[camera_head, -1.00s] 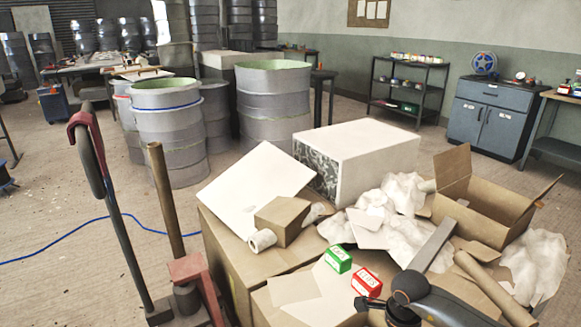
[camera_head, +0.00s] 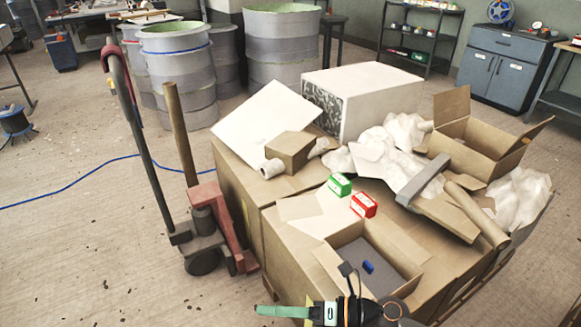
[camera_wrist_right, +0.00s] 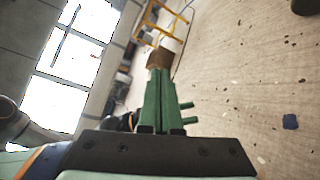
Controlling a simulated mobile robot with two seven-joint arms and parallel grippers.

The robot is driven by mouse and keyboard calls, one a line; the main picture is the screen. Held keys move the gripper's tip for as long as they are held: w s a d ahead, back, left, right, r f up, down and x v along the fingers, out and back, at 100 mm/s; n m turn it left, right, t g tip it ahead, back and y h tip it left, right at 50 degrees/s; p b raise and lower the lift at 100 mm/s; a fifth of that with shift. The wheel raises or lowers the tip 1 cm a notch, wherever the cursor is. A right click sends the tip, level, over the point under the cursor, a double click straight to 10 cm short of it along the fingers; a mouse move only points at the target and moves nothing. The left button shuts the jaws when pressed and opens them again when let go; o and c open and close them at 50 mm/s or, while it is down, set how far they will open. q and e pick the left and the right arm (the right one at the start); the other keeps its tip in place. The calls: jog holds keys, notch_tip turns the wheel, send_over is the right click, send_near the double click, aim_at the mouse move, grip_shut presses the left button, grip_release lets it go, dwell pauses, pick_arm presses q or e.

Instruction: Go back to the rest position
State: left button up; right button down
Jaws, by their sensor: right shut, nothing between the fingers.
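My right gripper (camera_head: 272,308) shows at the bottom edge of the head view, its green fingers pointing left, in front of the near side of the cardboard boxes. In the right wrist view its green fingers (camera_wrist_right: 160,85) lie together, with nothing seen held between them. Beyond them in that view are the floor and a brown object with a yellow frame. My left gripper is not in view.
Large cartons (camera_head: 290,235) carry a green box (camera_head: 340,184), a red box (camera_head: 364,205) and an open carton (camera_head: 405,268) with a small blue item (camera_head: 368,266) inside. A red pallet jack (camera_head: 212,215) stands left of them. Floor (camera_head: 90,250) at left is mostly clear.

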jog(key=w+d+m+t+h, duration=0.2)
jog(key=d+m+t+h, duration=0.3)
jog(key=m, duration=0.7)
jog(key=w+d+m+t+h, duration=0.15)
jog(key=d+m+t, duration=0.25)
jog(key=m+t, duration=0.55)
jog(key=s+d+f+m+g+h+p, duration=0.1)
jog(key=s+d+f+m+g+h, duration=0.25)
jog(key=s+f+m, duration=0.35)
jog(key=s+d+f+m+g+h, duration=0.35)
jog(key=s+f+m+g, duration=0.2)
jog(key=f+m, duration=0.2)
pick_arm(q)
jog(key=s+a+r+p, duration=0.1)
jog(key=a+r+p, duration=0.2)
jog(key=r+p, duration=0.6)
jog(key=p, duration=0.3)
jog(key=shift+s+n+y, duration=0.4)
pick_arm(e)
jog(key=s+d+r+m+t, duration=0.1)
jog(key=d+r, duration=0.3)
jog(key=r, duration=0.4)
jog(key=shift+s+r, duration=0.15)
jog(key=shift+r, duration=0.25)
